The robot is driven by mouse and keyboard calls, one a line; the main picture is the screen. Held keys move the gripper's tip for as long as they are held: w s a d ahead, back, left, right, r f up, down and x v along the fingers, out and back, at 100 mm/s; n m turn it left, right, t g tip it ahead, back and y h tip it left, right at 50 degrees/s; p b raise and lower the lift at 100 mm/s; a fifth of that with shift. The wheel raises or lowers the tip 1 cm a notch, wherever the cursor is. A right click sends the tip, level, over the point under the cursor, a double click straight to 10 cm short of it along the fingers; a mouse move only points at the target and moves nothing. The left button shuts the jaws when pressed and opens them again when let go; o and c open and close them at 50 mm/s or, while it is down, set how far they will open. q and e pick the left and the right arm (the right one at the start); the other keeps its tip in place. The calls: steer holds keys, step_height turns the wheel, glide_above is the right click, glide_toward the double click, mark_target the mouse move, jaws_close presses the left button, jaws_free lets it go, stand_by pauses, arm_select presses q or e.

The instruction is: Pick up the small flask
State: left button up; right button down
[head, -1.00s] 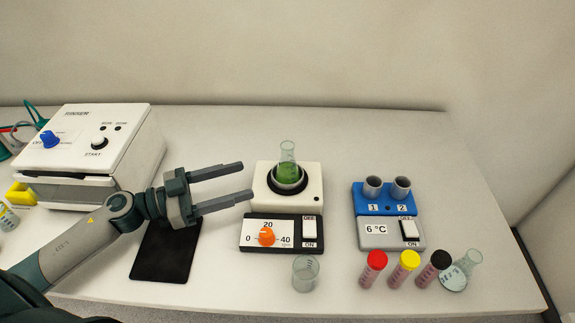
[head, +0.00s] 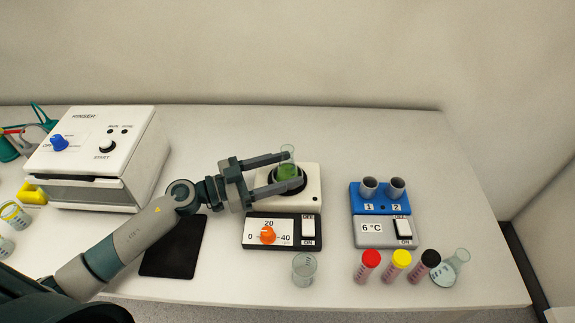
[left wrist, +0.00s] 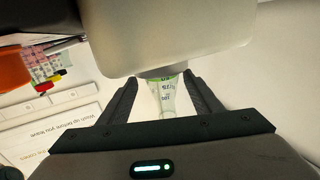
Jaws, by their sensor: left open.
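A small flask (head: 288,171) with green liquid stands in the dark round well of a white device with an orange dial. My left gripper (head: 295,168) is open, with one finger on each side of the flask in the head view. In the left wrist view, the clear flask (left wrist: 164,97) with faint markings shows between the two spread fingers, its far end partly hidden by the device. I cannot tell whether either finger touches it. A second clear flask (head: 459,261) is at the right front. My right gripper is not in view.
A white rinser (head: 95,150) stands at the left, with a black pad (head: 172,250) before it. A clear beaker (head: 304,269) stands in front of the device (head: 313,195). A blue two-well cooler (head: 375,206) and several capped tubes (head: 395,266) are to the right.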

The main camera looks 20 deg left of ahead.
mark_target(302, 170)
arm_select(q)
steer(key=shift+w+d+r+p, duration=0.3)
steer(key=shift+w+p, duration=0.05)
steer(key=shift+p, duration=0.05)
steer(key=p+x, duration=0.1)
steer(key=x, duration=0.2)
steer(key=shift+w+r, duration=0.1)
steer(key=shift+r, duration=0.1)
steer(key=shift+w+d+f, duration=0.15)
steer(key=shift+w+d, duration=0.25)
steer(key=shift+d, duration=0.05)
steer(key=c, duration=1.2)
